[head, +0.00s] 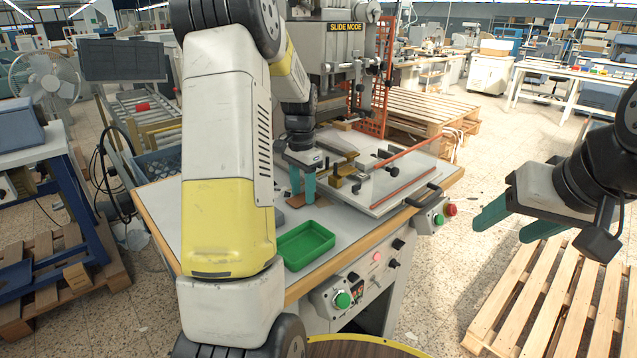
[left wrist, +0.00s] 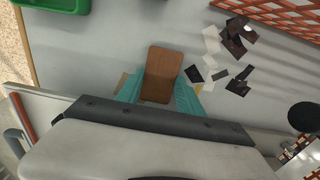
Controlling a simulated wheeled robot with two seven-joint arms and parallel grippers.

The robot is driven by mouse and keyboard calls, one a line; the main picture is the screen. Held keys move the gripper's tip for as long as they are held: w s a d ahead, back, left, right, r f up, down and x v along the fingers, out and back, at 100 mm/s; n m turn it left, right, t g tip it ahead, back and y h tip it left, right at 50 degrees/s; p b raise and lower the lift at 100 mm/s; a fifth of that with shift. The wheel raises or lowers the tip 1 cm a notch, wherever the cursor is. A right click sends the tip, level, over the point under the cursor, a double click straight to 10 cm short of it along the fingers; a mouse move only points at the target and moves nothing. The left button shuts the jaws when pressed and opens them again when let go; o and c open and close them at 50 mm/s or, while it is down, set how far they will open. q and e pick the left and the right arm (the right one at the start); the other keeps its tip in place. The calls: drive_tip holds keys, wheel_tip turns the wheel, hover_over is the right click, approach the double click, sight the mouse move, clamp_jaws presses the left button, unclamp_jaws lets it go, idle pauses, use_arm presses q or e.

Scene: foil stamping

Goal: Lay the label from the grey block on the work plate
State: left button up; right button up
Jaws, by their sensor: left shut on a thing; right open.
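My left gripper (head: 302,198) points down over the machine table, left of the work plate (head: 409,180). It is shut on a brown label (left wrist: 164,72), which shows between the teal fingers in the left wrist view and as a small brown patch in the head view (head: 296,181). Whether the label touches anything below is unclear. My right gripper (head: 507,224) is open and empty, off the right side of the table.
A green tray (head: 305,246) stands at the table's front edge. Dark and white scraps (left wrist: 232,47) lie on the surface. A wooden pallet (head: 545,300) is on the floor at right.

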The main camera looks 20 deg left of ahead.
use_arm(q)
drive_tip(key=shift+d, duration=0.2)
drive_tip(key=shift+a+f, duration=0.1)
drive_tip(key=shift+f, duration=0.05)
drive_tip(key=o, duration=1.3)
drive_tip(key=shift+f, duration=0.1)
